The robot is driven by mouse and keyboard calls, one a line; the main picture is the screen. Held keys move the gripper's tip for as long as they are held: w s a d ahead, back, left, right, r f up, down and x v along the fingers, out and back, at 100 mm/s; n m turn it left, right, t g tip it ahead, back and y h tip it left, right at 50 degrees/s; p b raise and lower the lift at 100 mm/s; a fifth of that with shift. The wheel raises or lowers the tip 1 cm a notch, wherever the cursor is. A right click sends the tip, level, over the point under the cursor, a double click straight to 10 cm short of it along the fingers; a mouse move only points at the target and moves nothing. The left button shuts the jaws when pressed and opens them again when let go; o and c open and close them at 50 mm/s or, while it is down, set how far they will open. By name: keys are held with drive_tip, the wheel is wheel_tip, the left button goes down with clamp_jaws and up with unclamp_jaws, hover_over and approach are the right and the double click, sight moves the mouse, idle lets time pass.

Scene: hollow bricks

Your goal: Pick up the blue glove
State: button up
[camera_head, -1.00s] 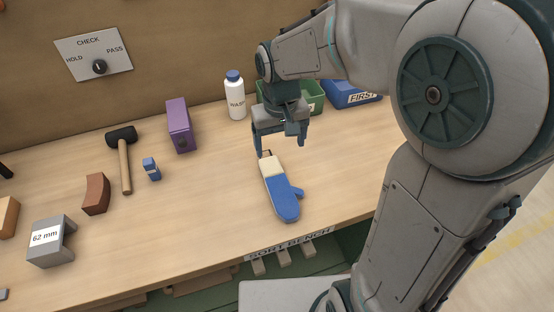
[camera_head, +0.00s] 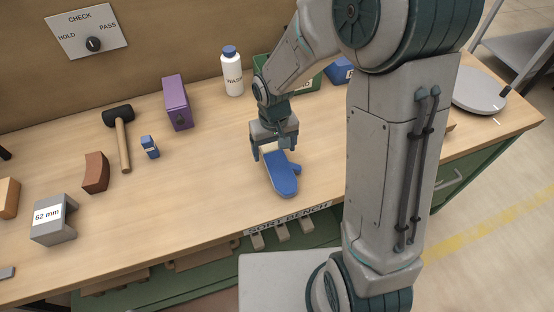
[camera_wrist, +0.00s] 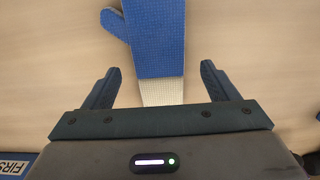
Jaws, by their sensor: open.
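The blue glove (camera_head: 281,178) is a mitten with a cream cuff, lying flat on the bench in the head view, its thumb to the right. In the wrist view the glove (camera_wrist: 158,40) lies ahead, and its pale cuff (camera_wrist: 162,92) runs between my two fingers. My gripper (camera_head: 272,153) is open above the cuff end. In the wrist view my gripper (camera_wrist: 162,82) has its fingers spread to either side of the cuff, with a gap on each side. I cannot tell how high the fingertips are above the bench.
A white bottle (camera_head: 232,72), a green bin (camera_head: 299,83) and a blue bin (camera_head: 340,72) stand behind. A purple box (camera_head: 177,103), a mallet (camera_head: 121,135) and a small blue item (camera_head: 150,147) are to the left. The bench (camera_head: 205,185) around the glove is clear.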

drive_tip(key=shift+f, duration=1.25)
drive_tip(key=c, duration=1.1)
drive_tip(key=shift+r, duration=0.15)
